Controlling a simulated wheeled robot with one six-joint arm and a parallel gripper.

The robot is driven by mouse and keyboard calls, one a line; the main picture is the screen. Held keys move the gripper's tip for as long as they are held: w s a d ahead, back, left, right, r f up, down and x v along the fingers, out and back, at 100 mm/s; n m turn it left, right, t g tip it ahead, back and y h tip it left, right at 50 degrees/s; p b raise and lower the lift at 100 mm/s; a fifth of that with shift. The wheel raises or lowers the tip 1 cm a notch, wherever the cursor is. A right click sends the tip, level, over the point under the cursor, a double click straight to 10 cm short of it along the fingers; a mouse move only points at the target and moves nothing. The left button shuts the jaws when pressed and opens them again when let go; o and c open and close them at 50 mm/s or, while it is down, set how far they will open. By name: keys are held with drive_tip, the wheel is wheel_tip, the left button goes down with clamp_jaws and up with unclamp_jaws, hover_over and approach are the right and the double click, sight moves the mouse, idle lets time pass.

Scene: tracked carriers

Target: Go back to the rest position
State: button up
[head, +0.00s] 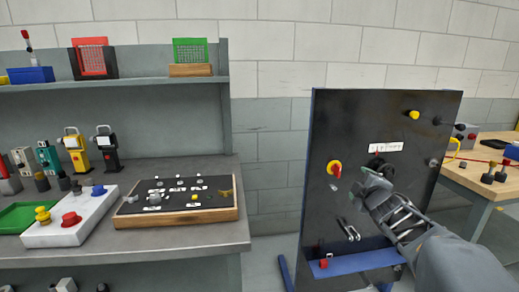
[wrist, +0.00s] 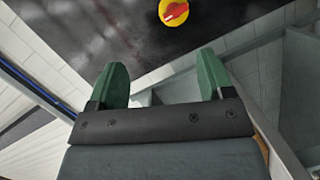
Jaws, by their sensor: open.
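My gripper (head: 372,180) is in front of the black upright panel (head: 330,125) in the head view, near the panel's right half. In the wrist view its two green fingers (wrist: 162,85) stand apart with nothing between them. A red and yellow rotary switch (head: 335,168) sits on the panel, left of my gripper. It also shows in the wrist view (wrist: 174,12), beyond the fingertips and apart from them. A dark knob (head: 376,163) on the panel is close behind my gripper; whether they touch cannot be told.
A grey bench (head: 190,238) at left holds a wood-framed board (head: 175,220), a white button box (head: 70,230) and several small devices. A shelf (head: 150,81) above holds red and green holders. A blue ledge (head: 355,263) is low on the panel. A wooden table (head: 480,182) stands at right.

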drive_tip(key=s+a+r+m+g+p, duration=0.1)
drive_tip(key=s+a+m+g+p, duration=0.3)
drive_tip(key=s, duration=0.4)
drive_tip(key=s+a+r+m+g+y+p, duration=0.1)
drive_tip(key=s+a+r+m+g+p, duration=0.1)
drive_tip(key=s+a+m+g+p, duration=0.2)
drive_tip(key=s+a+r+m+g+y+p, duration=0.1)
drive_tip(key=s+a+r+m+g+p, duration=0.1)
drive_tip(key=s+a+m+g+p, duration=0.2)
drive_tip(key=s+a+m+p, duration=0.1)
drive_tip(key=s+a+p, duration=0.2)
drive_tip(key=s+p, duration=0.3)
drive_tip(key=shift+s+g, duration=0.3)
drive_tip(key=shift+s, duration=0.85)
drive_tip(key=shift+d+r, duration=0.1)
